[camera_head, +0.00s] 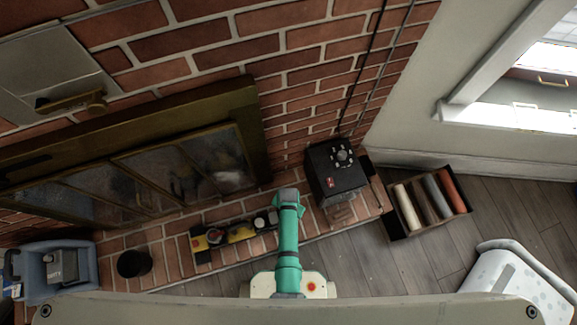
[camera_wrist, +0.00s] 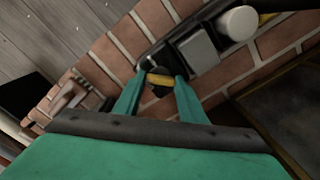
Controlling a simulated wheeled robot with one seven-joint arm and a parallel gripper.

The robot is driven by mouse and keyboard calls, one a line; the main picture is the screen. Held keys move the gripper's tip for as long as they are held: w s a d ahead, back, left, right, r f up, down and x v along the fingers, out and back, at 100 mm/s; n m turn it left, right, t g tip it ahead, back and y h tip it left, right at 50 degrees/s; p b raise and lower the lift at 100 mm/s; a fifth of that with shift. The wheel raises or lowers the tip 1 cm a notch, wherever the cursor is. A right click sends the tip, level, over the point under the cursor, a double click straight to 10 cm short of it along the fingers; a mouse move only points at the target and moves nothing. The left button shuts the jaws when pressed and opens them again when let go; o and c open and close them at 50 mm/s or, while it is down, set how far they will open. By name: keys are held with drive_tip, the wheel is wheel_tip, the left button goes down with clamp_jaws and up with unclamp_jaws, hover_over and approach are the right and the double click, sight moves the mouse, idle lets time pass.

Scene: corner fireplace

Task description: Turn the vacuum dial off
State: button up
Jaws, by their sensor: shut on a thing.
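A long black and yellow unit (camera_head: 240,232) lies on the brick hearth; it also shows in the wrist view with a grey block (camera_wrist: 199,52) and a white round cap (camera_wrist: 238,23) on it. My gripper (camera_wrist: 161,80) is at this unit's near end, with its green fingers closed about a small yellow piece (camera_wrist: 160,78). I cannot tell whether this piece is the vacuum dial. In the head view my green arm hides the fingertips. A black box (camera_head: 335,178) with a round dial (camera_head: 342,155) and a small red mark stands to the right, apart from my gripper.
A fireplace screen (camera_head: 185,165) stands behind the hearth. A box of coloured rolls (camera_head: 427,203) is at the right, with a white spotted bin (camera_head: 515,285) nearer. A blue container (camera_head: 58,272) and a dark round pot (camera_head: 134,264) are at the left.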

drive_tip(key=n, duration=0.4)
drive_tip(key=shift+n, duration=2.5)
drive_tip(key=o, duration=1.1)
drive_tip(key=shift+c, duration=0.2)
drive_tip(key=shift+r, duration=0.1)
wheel_tip(320, 180, up, 11)
drive_tip(key=shift+f, duration=0.2)
drive_tip(key=shift+s, duration=0.1)
